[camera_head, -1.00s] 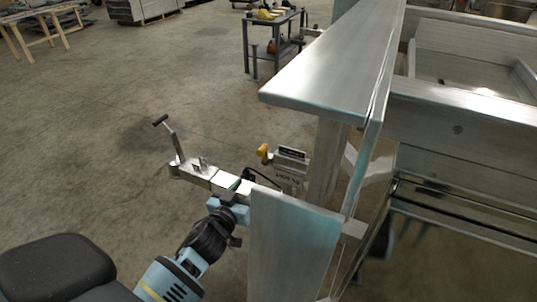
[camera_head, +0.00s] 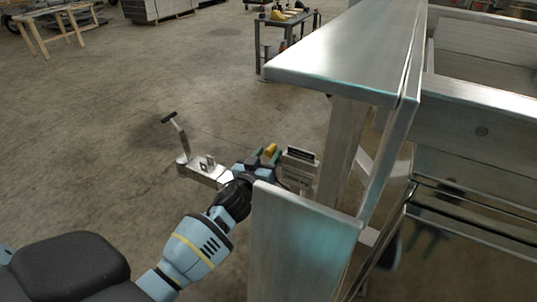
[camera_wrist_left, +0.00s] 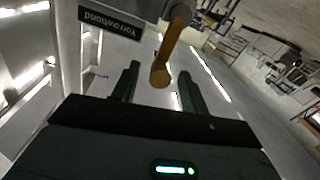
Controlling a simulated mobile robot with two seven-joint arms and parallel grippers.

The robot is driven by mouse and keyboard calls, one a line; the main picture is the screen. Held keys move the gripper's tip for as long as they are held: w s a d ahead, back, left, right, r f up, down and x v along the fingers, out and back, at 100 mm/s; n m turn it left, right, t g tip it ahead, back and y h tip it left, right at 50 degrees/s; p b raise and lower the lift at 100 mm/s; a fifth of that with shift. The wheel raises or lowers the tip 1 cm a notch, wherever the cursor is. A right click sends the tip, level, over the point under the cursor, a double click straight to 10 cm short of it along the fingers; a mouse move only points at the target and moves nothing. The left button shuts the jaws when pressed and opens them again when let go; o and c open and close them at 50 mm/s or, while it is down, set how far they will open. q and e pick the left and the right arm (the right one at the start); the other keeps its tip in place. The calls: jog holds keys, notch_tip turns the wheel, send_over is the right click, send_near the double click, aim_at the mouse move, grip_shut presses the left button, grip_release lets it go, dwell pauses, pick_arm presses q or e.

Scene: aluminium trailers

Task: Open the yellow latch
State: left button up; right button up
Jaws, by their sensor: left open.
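The yellow latch (camera_head: 271,150) sticks out beside a silver bracket (camera_head: 298,169) near the trailer's coupling arm in the head view. In the left wrist view the latch (camera_wrist_left: 162,70) hangs down from the bracket as a yellow-orange lever with a rounded end. My left gripper (camera_head: 264,155) is at the latch. Its two dark green fingers are open, with the latch's rounded end between or just above them in the wrist view; contact cannot be told. A dark, green-pronged shape (camera_head: 427,237) at the lower right, seen past the trailer frame, may be my right gripper; its state is unclear.
A large aluminium trailer panel (camera_head: 310,225) stands close to the right of my left arm. A coupling arm with a black-topped handle (camera_head: 169,117) reaches left. A dark table (camera_head: 288,38) and wooden trestles (camera_head: 52,30) stand far back. The floor on the left is clear.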

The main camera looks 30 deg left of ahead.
pick_arm(q)
jog(key=shift+w+a, duration=0.1)
jog(key=shift+w, duration=0.4)
grip_shut()
